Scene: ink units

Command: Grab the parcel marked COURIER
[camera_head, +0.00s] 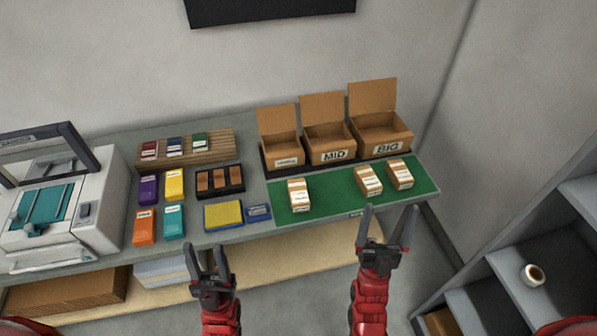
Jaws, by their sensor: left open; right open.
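Three small brown parcels with white labels lie on the green mat (335,201) at the right of the table: a left one (299,195), a middle one (368,181) and a right one (400,174). Their label print is too small to read, so I cannot tell which is marked COURIER. My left gripper (205,247) is open and empty at the table's front edge, below the yellow pad. My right gripper (391,210) is open and empty, in front of the middle and right parcels and apart from them.
Three open boxes stand behind the mat: a small one (283,152), one marked MID (329,141) and one marked BIG (384,134). Coloured ink packs, a yellow pad (223,214) and a white machine (70,215) fill the left. Grey shelves (545,255) stand at right.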

